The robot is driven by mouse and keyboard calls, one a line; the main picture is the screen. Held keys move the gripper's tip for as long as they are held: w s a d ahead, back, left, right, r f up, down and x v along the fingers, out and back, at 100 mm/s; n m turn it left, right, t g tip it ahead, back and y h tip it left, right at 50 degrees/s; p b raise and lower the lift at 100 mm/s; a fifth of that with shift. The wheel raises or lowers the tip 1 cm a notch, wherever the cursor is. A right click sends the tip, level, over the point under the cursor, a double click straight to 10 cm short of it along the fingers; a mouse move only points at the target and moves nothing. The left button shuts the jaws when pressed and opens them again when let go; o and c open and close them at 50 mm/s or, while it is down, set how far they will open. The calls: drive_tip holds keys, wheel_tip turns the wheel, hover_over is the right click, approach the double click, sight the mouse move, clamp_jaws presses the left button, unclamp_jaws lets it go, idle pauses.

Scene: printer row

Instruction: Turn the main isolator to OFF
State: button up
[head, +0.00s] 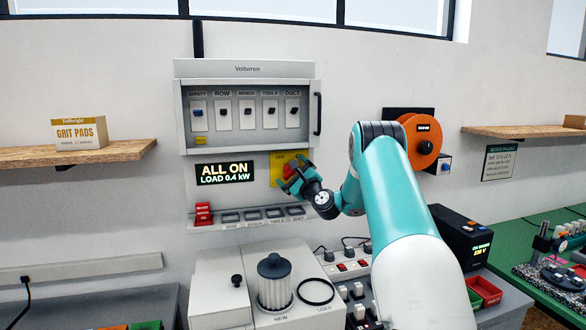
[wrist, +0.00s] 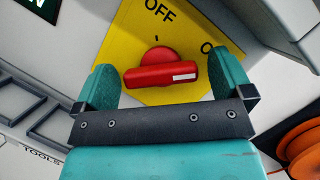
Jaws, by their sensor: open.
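The main isolator is a red rotary handle (wrist: 160,74) on a yellow plate (wrist: 133,38), seen close in the wrist view. Its white mark is at the handle's right end. "OFF" is printed above the handle, and a second label starting with "O" is cut off at the right. In the head view the yellow plate (head: 277,172) sits below the breaker cabinet, partly hidden by my gripper (head: 292,178). In the wrist view my gripper (wrist: 165,68) is open, one finger on each side of the handle. I cannot tell whether either finger touches it.
A display (head: 224,173) left of the isolator reads "ALL ON, LOAD 0.4 kW". The breaker cabinet (head: 248,70) juts out above. A ledge with switch slots (head: 262,214) lies below, with a red block (head: 203,213) at its left. An orange reel (head: 420,140) hangs at the right.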

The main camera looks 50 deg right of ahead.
drive_tip(key=c, duration=0.9)
drive_tip(key=shift+n+b, duration=0.45)
drive_tip(key=shift+n, duration=0.05)
drive_tip(key=n+g+y+b, duration=0.1)
drive_tip(key=n+y+b, duration=0.1)
drive_tip(key=n, duration=0.2)
drive_tip(key=shift+f+b, duration=0.1)
drive_tip(key=shift+b, duration=0.3)
drive_tip(key=n+b, duration=0.1)
drive_tip(key=n, duration=0.1)
drive_tip(key=n+g+b, duration=0.1)
drive_tip(key=n, duration=0.2)
drive_tip(key=shift+g+y+b, duration=0.3)
drive_tip(key=shift+b, duration=0.05)
drive_tip(key=n+g+b, duration=0.1)
drive_tip(key=n+b, duration=0.1)
drive_tip(key=n, duration=0.1)
drive_tip(key=shift+n+g+b, duration=0.3)
drive_tip(key=shift+n+g, duration=0.1)
drive_tip(key=n+b, duration=0.1)
drive_tip(key=n+g+h+b, duration=0.1)
drive_tip(key=n, duration=0.1)
drive_tip(key=shift+r+g, duration=0.2)
drive_tip(key=shift+g, duration=0.1)
